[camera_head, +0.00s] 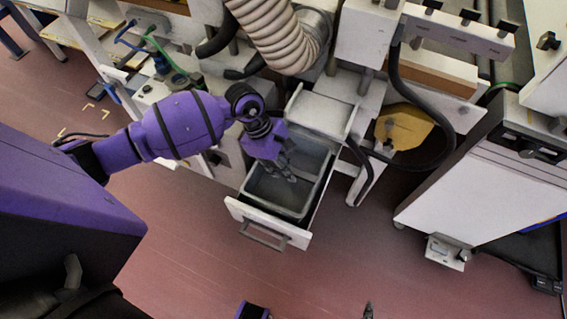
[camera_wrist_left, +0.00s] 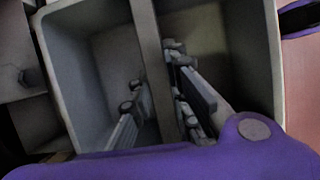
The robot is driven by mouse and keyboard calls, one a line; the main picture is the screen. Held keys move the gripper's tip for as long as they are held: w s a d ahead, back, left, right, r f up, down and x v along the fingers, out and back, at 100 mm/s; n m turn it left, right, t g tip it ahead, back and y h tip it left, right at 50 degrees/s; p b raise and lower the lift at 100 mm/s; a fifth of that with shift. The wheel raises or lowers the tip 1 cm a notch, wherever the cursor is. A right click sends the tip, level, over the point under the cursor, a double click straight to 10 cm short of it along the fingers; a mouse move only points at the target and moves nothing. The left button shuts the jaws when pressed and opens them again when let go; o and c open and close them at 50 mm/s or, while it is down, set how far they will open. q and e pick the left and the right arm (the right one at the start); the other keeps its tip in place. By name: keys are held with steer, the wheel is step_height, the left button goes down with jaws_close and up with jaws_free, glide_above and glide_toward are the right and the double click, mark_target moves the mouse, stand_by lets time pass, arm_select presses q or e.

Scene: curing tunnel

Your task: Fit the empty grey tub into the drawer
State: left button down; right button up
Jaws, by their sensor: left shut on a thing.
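The grey tub (camera_head: 299,213) is empty and has two compartments split by a divider. In the head view it is within the outline of the pulled-out white drawer (camera_head: 240,211), behind the drawer's front panel and handle. I cannot tell whether its base rests on the drawer floor. My left gripper (camera_head: 289,174) reaches down into the tub from above. In the left wrist view its fingers (camera_wrist_left: 160,105) stand on either side of the tub's divider (camera_wrist_left: 148,45), shut on it. Both compartments (camera_wrist_left: 205,40) look bare. My right gripper is not clearly in view.
A white cabinet top (camera_head: 322,112) overhangs the drawer's back end. A ribbed hose (camera_head: 272,35) and a black cable (camera_head: 447,130) hang nearby. A white machine (camera_head: 480,190) stands to the right.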

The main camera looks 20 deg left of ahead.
mark_target(283, 177)
arm_select(q)
steer(key=shift+w+f+b, duration=0.15)
steer(key=shift+f+b, duration=0.15)
steer(key=shift+f, duration=0.45)
step_height(283, 177, down, 4)
steer(key=shift+w+b, duration=0.15)
steer(key=shift+b, duration=0.95)
steer(key=shift+f+b, duration=0.3)
steer(key=shift+f, duration=0.35)
steer(key=shift+f+b, duration=0.5)
steer(key=shift+f, duration=0.1)
steer(key=c, duration=1.7)
jaws_free()
steer(key=shift+o, duration=0.6)
